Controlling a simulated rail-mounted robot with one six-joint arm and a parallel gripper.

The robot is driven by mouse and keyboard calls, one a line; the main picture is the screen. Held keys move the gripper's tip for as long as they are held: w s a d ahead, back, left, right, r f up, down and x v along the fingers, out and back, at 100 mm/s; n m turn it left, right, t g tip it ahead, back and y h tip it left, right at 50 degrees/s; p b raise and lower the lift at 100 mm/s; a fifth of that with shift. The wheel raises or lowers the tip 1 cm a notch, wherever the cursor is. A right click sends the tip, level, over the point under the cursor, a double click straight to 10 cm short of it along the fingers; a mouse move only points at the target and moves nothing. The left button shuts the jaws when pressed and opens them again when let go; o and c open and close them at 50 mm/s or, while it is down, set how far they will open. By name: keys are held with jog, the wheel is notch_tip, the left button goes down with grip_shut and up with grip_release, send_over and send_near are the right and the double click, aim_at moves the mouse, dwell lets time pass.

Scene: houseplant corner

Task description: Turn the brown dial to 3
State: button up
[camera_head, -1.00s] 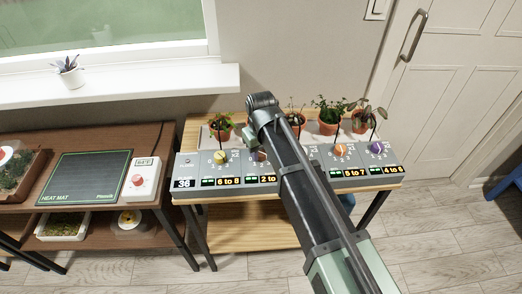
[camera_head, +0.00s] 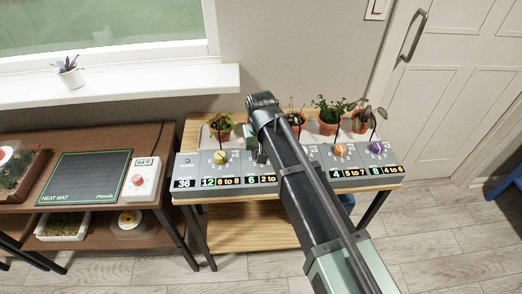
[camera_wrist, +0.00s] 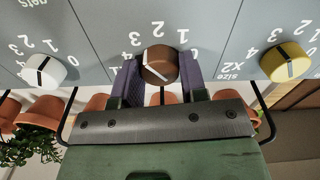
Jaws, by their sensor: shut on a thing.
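The brown dial (camera_wrist: 166,64) sits on the grey panel in the wrist view, which shows the panel upside down. My gripper (camera_wrist: 160,82) is shut on it, with a dark finger on each side. A pale line shows on the dial's face, slanting near the numbers 3 and 4; I cannot tell its exact setting. Numbers 1 to 4 are visible around it. In the head view my arm and gripper (camera_head: 262,156) cover most of the dial.
A yellow dial (camera_wrist: 284,61) and a white dial (camera_wrist: 44,69) flank the brown one closely. Orange (camera_head: 341,150) and purple (camera_head: 377,148) dials stand farther right. Potted plants (camera_head: 328,119) line the panel's back. A heat mat (camera_head: 84,177) lies on the left table.

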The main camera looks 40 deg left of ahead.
jog(key=o, duration=0.9)
notch_tip(320, 180, up, 11)
jog(key=p, duration=1)
jog(key=shift+f+p, duration=0.15)
jog(key=shift+p, duration=0.25)
jog(key=d+m, duration=0.3)
jog(key=d, duration=1.4)
jog(key=w+d+m, duration=0.1)
jog(key=d+m, duration=0.2)
jog(key=d, duration=1.3)
jog(key=d+m, duration=0.3)
jog(key=d, duration=1.4)
jog(key=shift+w+d+r+p, duration=0.15)
jog(key=shift+d+r+p, duration=0.2)
